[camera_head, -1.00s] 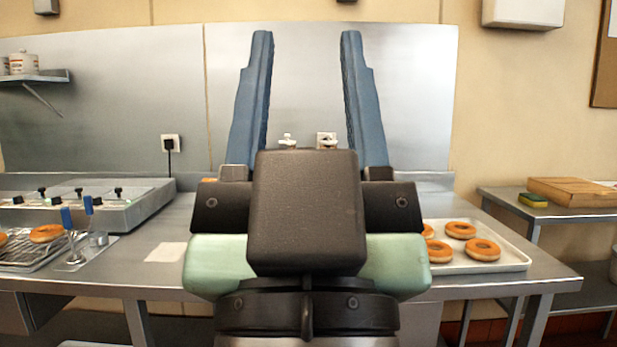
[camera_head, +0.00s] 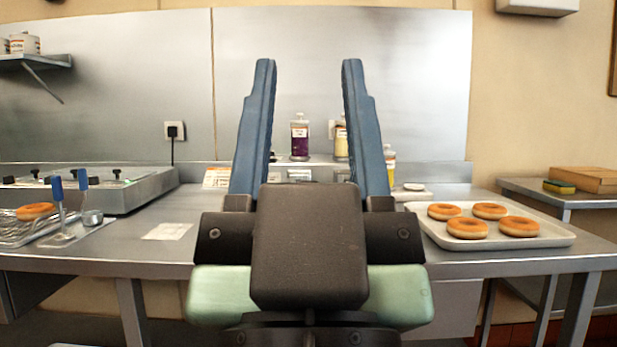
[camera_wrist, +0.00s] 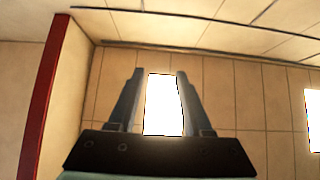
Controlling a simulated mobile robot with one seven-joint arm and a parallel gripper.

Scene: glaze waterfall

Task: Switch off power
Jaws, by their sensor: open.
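My gripper (camera_head: 308,62) stands upright in the middle of the head view, its two blue fingers spread with nothing between them. It also shows in the wrist view (camera_wrist: 160,73), pointing toward a tiled wall and a bright panel. A white wall socket (camera_head: 174,130) with a black plug and cord is on the steel backsplash, left of my gripper. A second pale wall fitting (camera_head: 332,128) is partly hidden behind the right finger and a bottle. No power switch can be made out clearly; my gripper's body hides the middle of the counter.
A steel appliance with black knobs (camera_head: 117,190) stands on the left of the counter (camera_head: 150,262). A tray of doughnuts (camera_head: 556,238) lies on the right. Bottles, including a purple one (camera_head: 299,140), stand behind my fingers. A paper sheet (camera_head: 167,231) lies left of my gripper.

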